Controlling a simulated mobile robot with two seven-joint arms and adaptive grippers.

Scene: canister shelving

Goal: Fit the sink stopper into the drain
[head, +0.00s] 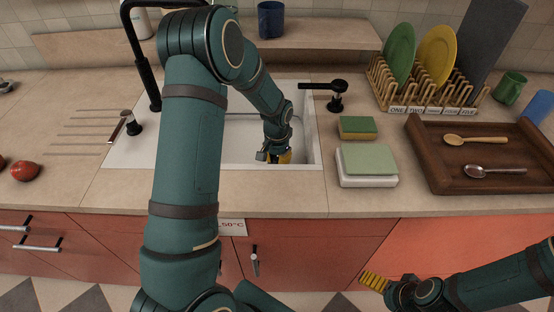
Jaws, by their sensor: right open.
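The white sink (130,155) is set into the counter, with my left arm crossing in front of much of it. My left gripper (279,157) reaches down into the right part of the basin. Only a bit of its yellow fingers shows, so I cannot tell whether it is open or holds anything. I cannot make out the sink stopper or the drain; the arm and the basin's front edge hide part of the basin. My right gripper (374,281) is open and empty, low in front of the orange cabinet fronts, well away from the sink.
A black faucet (143,70) and two dark tap handles (335,95) stand around the sink. To its right are a yellow-green sponge (357,126), a white block with a green top (367,165), a wooden tray (430,160) with two spoons and a dish rack (385,90).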

